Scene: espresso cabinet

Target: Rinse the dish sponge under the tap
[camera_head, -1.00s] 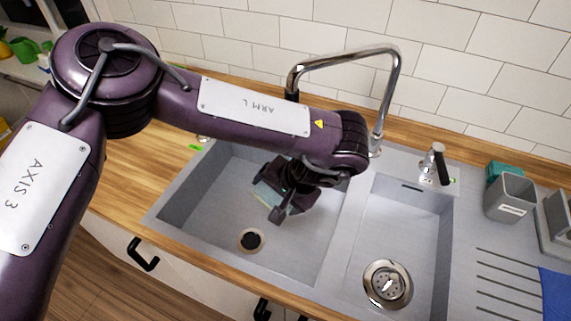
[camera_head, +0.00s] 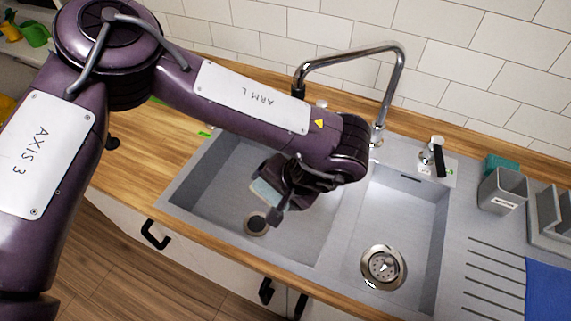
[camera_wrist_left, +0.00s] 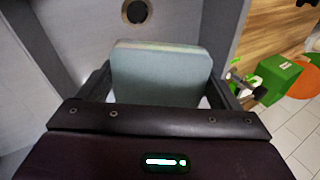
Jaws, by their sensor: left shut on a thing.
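My left gripper (camera_head: 267,194) is shut on the dish sponge (camera_head: 263,191), a pale blue-grey block. It holds the sponge over the left basin (camera_head: 205,190), behind the drain. The left wrist view shows the sponge (camera_wrist_left: 160,78) between the two fingers, with a yellowish layer along its far edge. The chrome tap (camera_head: 397,80) arches over the sink toward the left. My left arm hides its spout end, and I see no water stream. The tap lever (camera_head: 438,158) with a black handle stands on the sink deck. My right gripper is out of view.
The right basin (camera_head: 400,215) is empty, with a metal strainer (camera_head: 383,267). A grey caddy (camera_head: 502,190), a teal item (camera_head: 503,164) and a blue cloth (camera_head: 547,292) are at the right. The wooden counter (camera_head: 140,165) left of the sink is mostly clear.

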